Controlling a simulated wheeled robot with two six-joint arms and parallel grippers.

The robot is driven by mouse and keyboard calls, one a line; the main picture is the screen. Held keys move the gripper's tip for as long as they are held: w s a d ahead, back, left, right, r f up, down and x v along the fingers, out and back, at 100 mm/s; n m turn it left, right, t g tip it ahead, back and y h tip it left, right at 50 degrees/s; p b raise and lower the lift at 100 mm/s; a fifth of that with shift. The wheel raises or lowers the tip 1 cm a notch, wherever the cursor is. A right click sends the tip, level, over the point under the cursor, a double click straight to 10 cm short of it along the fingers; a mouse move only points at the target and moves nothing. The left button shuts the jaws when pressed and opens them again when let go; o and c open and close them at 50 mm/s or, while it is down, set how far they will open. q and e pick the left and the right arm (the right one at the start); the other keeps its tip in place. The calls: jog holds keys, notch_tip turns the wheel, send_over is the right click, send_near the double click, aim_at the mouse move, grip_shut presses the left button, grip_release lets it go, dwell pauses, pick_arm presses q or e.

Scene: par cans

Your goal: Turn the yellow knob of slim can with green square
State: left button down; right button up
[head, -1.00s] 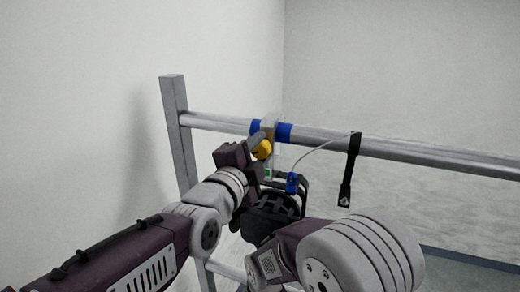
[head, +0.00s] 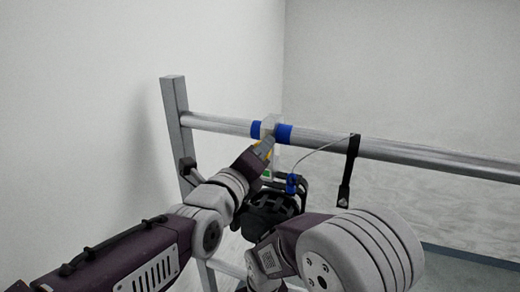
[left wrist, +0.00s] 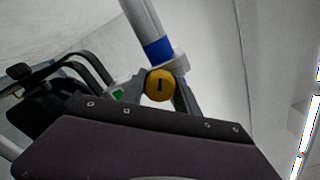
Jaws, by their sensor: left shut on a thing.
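The slim can (head: 272,214) is black and hangs under the rail, with a green square (head: 267,175) on its bracket. In the left wrist view the green square (left wrist: 118,94) shows left of the round yellow knob (left wrist: 160,84), which has a dark slot. My left gripper (head: 268,146) reaches up to the clamp from the lower left. In the left wrist view its fingers (left wrist: 158,88) are either side of the yellow knob, shut on it. In the head view the gripper hides most of the knob.
A grey rail (head: 420,157) with blue bands (head: 284,132) runs across, joined to an upright post (head: 175,120) at left. A cable and a black strap (head: 349,172) hang right of the can. Space beyond the rail looks clear.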

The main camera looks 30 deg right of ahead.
pick_arm(q)
jog(key=m+p, duration=0.1)
jog(key=m, duration=0.3)
jog(key=shift+r, duration=0.15)
jog(key=shift+m+p, duration=0.8)
jog(key=shift+m, duration=0.9)
jog(key=c, duration=1.1)
grip_release()
jog(key=shift+c, duration=0.2)
jog(key=shift+o, duration=1.2)
jog(key=shift+w, duration=0.1)
